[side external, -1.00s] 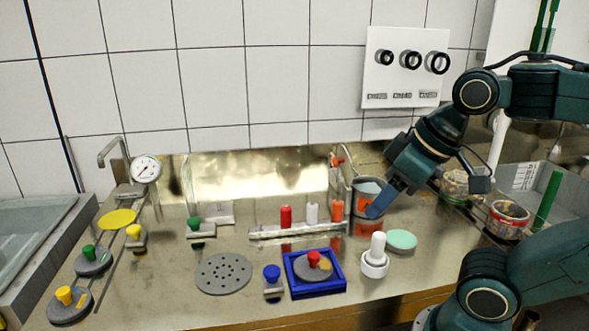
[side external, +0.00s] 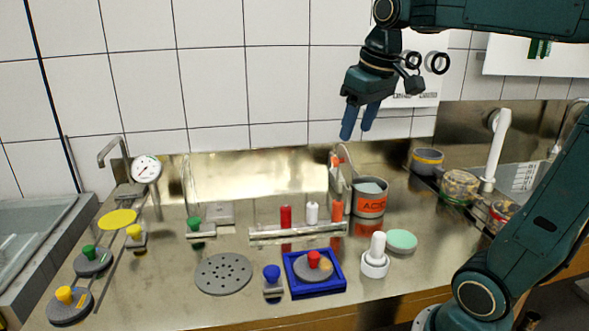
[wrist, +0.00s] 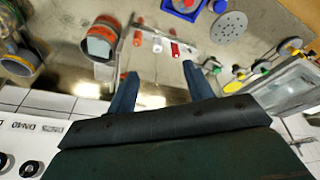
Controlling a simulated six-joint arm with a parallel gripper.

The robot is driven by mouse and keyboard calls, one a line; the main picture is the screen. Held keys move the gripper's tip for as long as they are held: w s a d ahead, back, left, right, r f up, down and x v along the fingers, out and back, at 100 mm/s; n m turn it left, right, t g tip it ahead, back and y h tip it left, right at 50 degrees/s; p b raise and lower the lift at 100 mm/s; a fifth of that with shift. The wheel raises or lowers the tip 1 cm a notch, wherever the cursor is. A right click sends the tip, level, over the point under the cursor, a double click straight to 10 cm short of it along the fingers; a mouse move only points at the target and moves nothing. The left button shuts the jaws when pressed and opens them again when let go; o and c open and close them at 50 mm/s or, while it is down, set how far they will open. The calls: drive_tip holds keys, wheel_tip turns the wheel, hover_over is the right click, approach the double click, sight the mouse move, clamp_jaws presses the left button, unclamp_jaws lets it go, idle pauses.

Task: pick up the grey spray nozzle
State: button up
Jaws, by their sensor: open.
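My gripper (side external: 356,133) is open and empty, raised in front of the tiled wall above the back of the bench. In the wrist view its two blue fingers (wrist: 160,70) stand apart with nothing between them. A low rack (side external: 298,233) holds a red nozzle-like piece (side external: 286,216), a pale white-grey piece (side external: 312,212) and an orange piece (side external: 337,209). The pale piece (wrist: 157,45) also shows in the wrist view. I cannot tell for sure that it is the grey spray nozzle; no other piece is clearly one.
An orange-banded ACID pot (side external: 369,206) stands right of the rack. A blue tray (side external: 320,290), a white knobbed piece (side external: 375,265) and a perforated disc (side external: 223,274) lie in front. Cans (side external: 458,188) stand at right. The air around my gripper is clear.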

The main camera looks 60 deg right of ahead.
drive_tip(key=w+d+f+m+g+y, duration=0.1)
drive_tip(key=w+d+f+m+g, duration=0.1)
drive_tip(key=d, duration=1)
drive_tip(key=w+d+f+m+g, duration=0.1)
drive_tip(key=w+d+f, duration=0.15)
drive_tip(key=d, duration=1.05)
wheel_tip(320, 180, down, 12)
drive_tip(key=shift+a, duration=0.25)
drive_tip(key=shift+s+f, duration=0.1)
wheel_tip(320, 180, down, 8)
drive_tip(key=shift+r, duration=0.1)
drive_tip(key=shift+f, duration=0.3)
drive_tip(key=shift+f, duration=2.6)
